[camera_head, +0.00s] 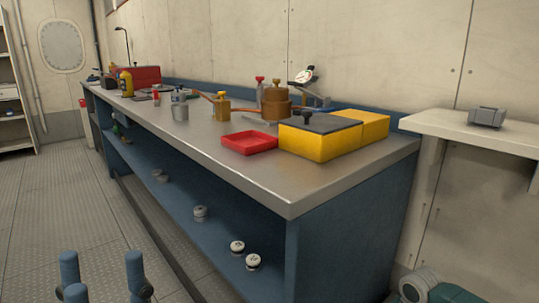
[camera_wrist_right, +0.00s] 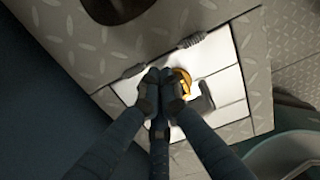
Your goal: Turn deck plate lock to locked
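In the right wrist view a pale plate (camera_wrist_right: 225,88) is set in a diamond-tread surface. A round gold lock piece (camera_wrist_right: 184,80) sits near its middle, partly hidden by my fingers. My right gripper (camera_wrist_right: 162,82) has its dark blue fingers drawn together at the left side of the gold piece; whether they touch it I cannot tell. A grey bent handle (camera_wrist_right: 204,100) lies just right of the gold piece. In the head view my left gripper (camera_head: 104,275) is at the bottom left, its blue fingers spread and nothing seen between them. The plate is not seen there.
A long workbench (camera_head: 215,145) carries a yellow box (camera_head: 310,145), a red tray (camera_head: 250,143) and several fittings. Small round pieces (camera_head: 200,212) lie on its lower shelf. A wall shelf (camera_head: 480,130) is at right. The floor (camera_head: 60,200) at left is clear.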

